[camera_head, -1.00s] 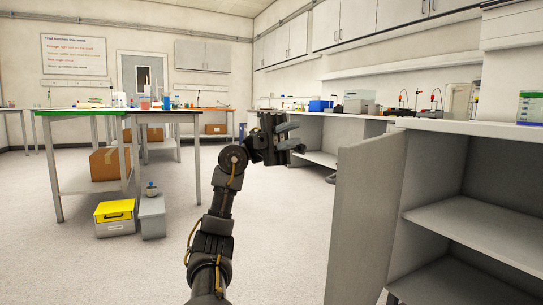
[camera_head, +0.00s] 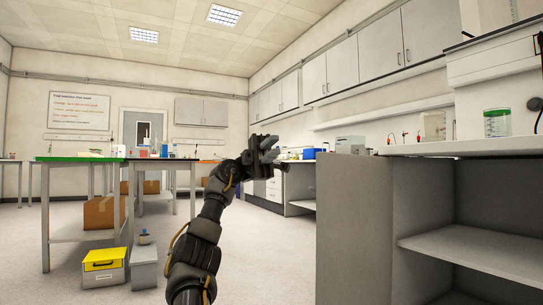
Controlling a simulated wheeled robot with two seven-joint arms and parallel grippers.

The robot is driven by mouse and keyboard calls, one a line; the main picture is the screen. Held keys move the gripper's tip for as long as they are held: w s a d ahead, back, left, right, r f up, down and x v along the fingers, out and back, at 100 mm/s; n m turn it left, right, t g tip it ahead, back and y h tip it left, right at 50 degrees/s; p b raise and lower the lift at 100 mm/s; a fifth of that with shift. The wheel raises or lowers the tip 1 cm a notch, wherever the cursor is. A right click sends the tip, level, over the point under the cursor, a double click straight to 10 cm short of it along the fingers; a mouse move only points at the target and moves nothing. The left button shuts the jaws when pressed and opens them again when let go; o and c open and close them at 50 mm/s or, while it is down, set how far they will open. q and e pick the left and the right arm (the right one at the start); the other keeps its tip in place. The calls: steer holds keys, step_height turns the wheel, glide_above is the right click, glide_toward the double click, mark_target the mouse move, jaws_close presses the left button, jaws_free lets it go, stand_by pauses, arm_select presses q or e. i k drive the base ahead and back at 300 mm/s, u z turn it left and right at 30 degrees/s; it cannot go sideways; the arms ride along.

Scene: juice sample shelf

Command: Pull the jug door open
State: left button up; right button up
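A grey cabinet door (camera_head: 350,230) stands swung out at the front of the low cabinet on the right. The cabinet's inside and its shelf (camera_head: 475,248) show to the right of the door. My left gripper (camera_head: 276,152) is in the air to the left of the door's top edge in the picture. Its fingers look spread, with nothing between them, and it appears apart from the door. A clear jar with green contents or markings (camera_head: 497,123) stands on the counter above the cabinet. My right gripper is not in view.
The counter top (camera_head: 470,148) runs above the open cabinet. A green-edged table (camera_head: 80,159) stands at the left, with a yellow-lidded box (camera_head: 104,260) and a grey bin (camera_head: 144,268) on the floor. Wall cabinets (camera_head: 385,48) hang above right. Floor between table and door is clear.

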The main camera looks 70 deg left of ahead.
mark_target(353, 223)
steer(key=k, duration=1)
